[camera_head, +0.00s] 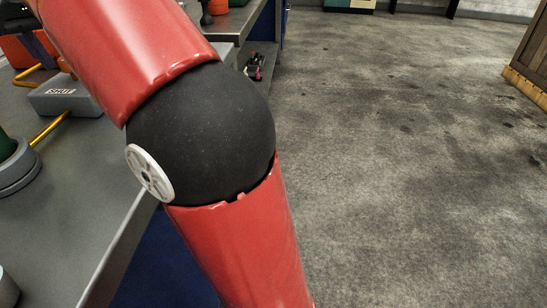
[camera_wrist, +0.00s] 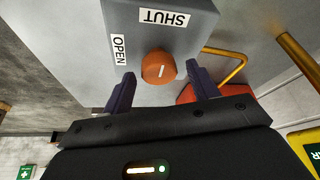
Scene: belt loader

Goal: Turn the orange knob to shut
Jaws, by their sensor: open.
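The orange knob (camera_wrist: 152,72) is on the face of a grey box (camera_wrist: 196,40) in the wrist view. A short white mark on the knob runs roughly up and down in the picture, in line with the SHUT label (camera_wrist: 164,17); I cannot tell which end points. The OPEN label (camera_wrist: 118,49) is to the knob's left. My gripper (camera_wrist: 161,74) is open, with one dark finger on each side of the knob and gaps visible between. In the head view the grey box (camera_head: 70,104) stands on the bench, its SHUT label showing; the knob is not visible there.
The grey bench (camera_head: 110,190) carries yellow bars (camera_head: 50,128), an orange-red object (camera_head: 22,50) and a grey round base (camera_head: 18,172) with a green part. My red arm covers much of the head view. The floor (camera_head: 400,130) to the right is clear.

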